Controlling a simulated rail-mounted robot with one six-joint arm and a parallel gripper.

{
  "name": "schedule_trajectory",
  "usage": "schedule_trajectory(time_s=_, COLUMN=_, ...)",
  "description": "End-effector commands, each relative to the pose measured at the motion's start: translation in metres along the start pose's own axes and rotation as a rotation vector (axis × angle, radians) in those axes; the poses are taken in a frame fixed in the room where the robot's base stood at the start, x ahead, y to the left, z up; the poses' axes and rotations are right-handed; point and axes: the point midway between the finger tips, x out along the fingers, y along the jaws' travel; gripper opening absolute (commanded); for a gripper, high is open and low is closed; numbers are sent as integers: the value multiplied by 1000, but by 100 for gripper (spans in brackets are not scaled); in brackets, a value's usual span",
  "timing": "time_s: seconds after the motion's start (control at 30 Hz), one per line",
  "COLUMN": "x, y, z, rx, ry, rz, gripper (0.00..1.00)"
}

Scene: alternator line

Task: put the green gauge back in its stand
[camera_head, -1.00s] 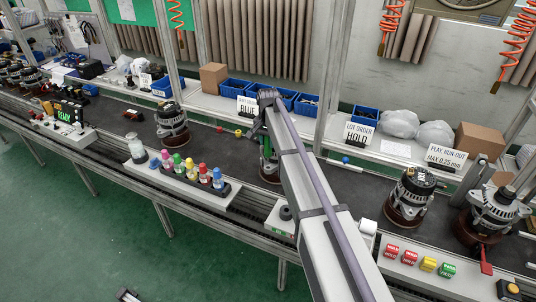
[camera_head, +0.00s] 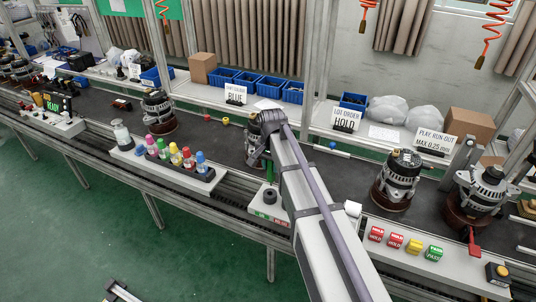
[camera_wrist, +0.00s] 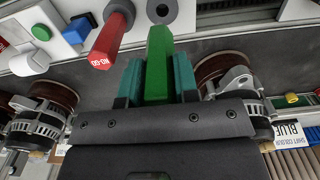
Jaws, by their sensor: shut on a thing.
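My gripper (camera_wrist: 157,85) is shut on the green gauge (camera_wrist: 157,60), whose green bar sticks out between the teal fingers. In the head view my arm mostly hides the gripper; a bit of green (camera_head: 271,170) shows beside it, above the stand. The white gauge stand (camera_head: 260,213) is at the belt's near edge. In the wrist view, the red NO-GO gauge (camera_wrist: 110,38) stands in it, left of the green gauge. A grey ring with a dark centre (camera_wrist: 162,9) lies just beyond the green gauge's tip, with no gauge in it. I cannot tell the gap.
Alternators stand on the belt either side of my gripper, left (camera_wrist: 42,112) and right (camera_wrist: 232,82) in the wrist view. Left of the stand is a rack of coloured bottles (camera_head: 180,160). Right of it are red, yellow and green blocks (camera_head: 405,242).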

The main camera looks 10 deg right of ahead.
Motion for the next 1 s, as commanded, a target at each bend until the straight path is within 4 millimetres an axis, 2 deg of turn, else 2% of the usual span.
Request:
schedule_trajectory(time_s=0.3, x=2, y=0, z=0, rx=2, ry=0, rz=0, gripper=11)
schedule_trajectory(time_s=0.67, x=41, y=0, z=0, rx=2, ry=0, rz=0, gripper=11)
schedule_trajectory(time_s=1.0, x=40, y=0, z=0, rx=2, ry=0, rz=0, gripper=11)
